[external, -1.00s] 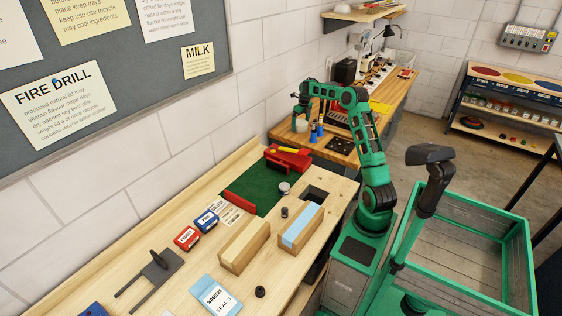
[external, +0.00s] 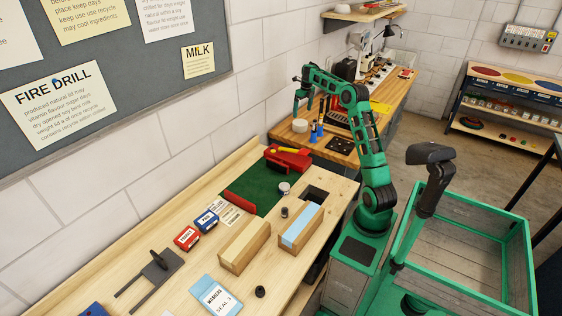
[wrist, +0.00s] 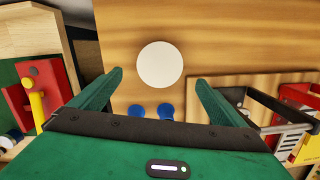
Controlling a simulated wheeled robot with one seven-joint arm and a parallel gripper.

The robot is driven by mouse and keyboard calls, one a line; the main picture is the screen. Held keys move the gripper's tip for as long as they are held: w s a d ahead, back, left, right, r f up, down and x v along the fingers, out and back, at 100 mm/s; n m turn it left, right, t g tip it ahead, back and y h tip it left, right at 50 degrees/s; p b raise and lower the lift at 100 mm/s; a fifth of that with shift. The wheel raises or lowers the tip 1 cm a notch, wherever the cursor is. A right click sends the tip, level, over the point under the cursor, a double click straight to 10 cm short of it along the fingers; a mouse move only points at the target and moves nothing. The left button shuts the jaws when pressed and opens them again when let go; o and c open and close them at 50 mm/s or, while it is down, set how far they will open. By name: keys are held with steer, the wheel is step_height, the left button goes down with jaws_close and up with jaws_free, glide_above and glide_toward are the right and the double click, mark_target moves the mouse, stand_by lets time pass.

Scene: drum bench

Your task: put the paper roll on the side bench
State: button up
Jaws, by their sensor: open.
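The white paper roll (external: 300,125) stands on the wooden side bench (external: 288,135), near its front left end. In the wrist view the paper roll (wrist: 160,65) shows as a round white top, beyond and between my spread fingers. My gripper (external: 297,110) is just above the paper roll in the external view. In the wrist view my gripper (wrist: 160,80) is open, with nothing held between its fingers.
Two blue objects (external: 317,131) stand close to the roll. A dark plate with holes (external: 341,145) lies to their right. The front bench holds a red tool (external: 288,158), a green mat (external: 257,188) and wooden blocks (external: 245,245).

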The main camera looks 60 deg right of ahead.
steer(key=s+a+r+n+g+h, duration=0.1)
steer(key=s+a+r+n, duration=0.1)
steer(key=s+a+n, duration=0.7)
steer(key=s+a+r+n, duration=0.2)
steer(key=s+a+n, duration=0.2)
steer(key=s+n, duration=0.5)
steer(key=s+a+f+n, duration=0.4)
steer(key=s, duration=0.5)
steer(key=s+a+f+n+y, duration=0.1)
steer(key=s+a+f+n, duration=0.2)
steer(key=s, duration=0.6)
steer(key=s+a+f+n, duration=0.4)
steer(key=s+a+n, duration=0.2)
steer(key=s, duration=0.3)
steer(key=shift+s+a+f+n, duration=0.3)
steer(key=shift+s+a+n, duration=0.1)
steer(key=shift+a, duration=0.1)
